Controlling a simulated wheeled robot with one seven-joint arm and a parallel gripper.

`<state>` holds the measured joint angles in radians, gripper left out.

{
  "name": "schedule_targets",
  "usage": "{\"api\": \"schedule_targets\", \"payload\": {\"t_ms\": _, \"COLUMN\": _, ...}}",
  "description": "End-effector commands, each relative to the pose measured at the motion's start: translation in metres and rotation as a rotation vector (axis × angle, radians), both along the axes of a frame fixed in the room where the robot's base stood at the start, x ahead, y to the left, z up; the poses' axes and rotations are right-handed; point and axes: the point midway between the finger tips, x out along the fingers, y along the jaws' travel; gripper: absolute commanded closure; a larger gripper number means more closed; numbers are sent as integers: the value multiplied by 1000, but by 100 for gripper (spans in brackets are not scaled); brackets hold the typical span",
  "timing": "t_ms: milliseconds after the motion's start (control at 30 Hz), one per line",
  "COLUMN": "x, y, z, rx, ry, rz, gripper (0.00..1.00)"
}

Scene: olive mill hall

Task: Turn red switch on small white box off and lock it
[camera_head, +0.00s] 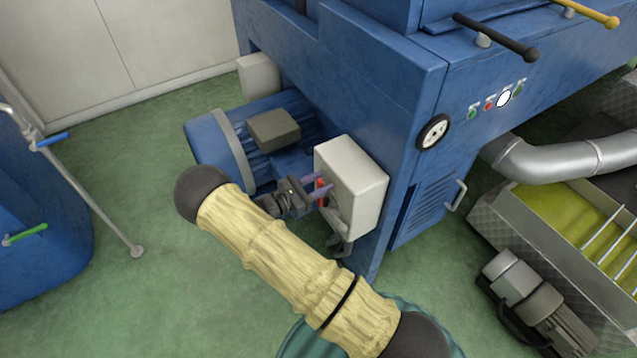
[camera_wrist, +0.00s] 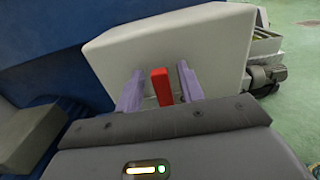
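The small white box (camera_head: 356,188) is fixed to the side of the blue machine, and it fills the upper middle of the wrist view (camera_wrist: 165,58). The red switch (camera_wrist: 161,86) stands out from its face; in the head view only a bit of the red (camera_head: 320,186) shows. My gripper (camera_head: 318,192) is at the box's face. In the wrist view its two purple fingers (camera_wrist: 158,88) stand on either side of the red switch, with a gap on each side. The fingertips are at or very near the box face; contact cannot be told. A dark thing (camera_head: 340,243), perhaps a padlock, hangs below the box, partly hidden.
A blue motor (camera_head: 215,145) with a grey terminal box (camera_head: 273,129) lies left of the white box. A second pale box (camera_head: 259,75) is behind it.

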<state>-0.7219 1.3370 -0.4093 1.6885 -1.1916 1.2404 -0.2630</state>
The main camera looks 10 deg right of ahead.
Motion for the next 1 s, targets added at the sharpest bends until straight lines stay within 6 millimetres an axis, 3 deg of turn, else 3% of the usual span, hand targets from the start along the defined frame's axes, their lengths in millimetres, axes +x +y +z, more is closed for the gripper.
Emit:
{"api": "schedule_targets", "payload": {"t_ms": 233, "x": 0, "y": -3, "z": 0, "rx": 0, "ry": 0, "rz": -4, "gripper": 64}}
{"api": "schedule_targets", "payload": {"t_ms": 400, "x": 0, "y": 0, "z": 0, "rx": 0, "ry": 0, "rz": -1, "gripper": 97}}
{"api": "schedule_targets", "payload": {"t_ms": 433, "x": 0, "y": 0, "z": 0, "rx": 0, "ry": 0, "rz": 0, "gripper": 100}}
{"api": "schedule_targets", "payload": {"t_ms": 767, "x": 0, "y": 1, "z": -1, "rx": -2, "ry": 9, "rz": 0, "gripper": 100}}
{"api": "schedule_targets", "payload": {"t_ms": 1000, "x": 5, "y": -9, "z": -2, "rx": -18, "ry": 61, "rz": -21, "gripper": 100}}
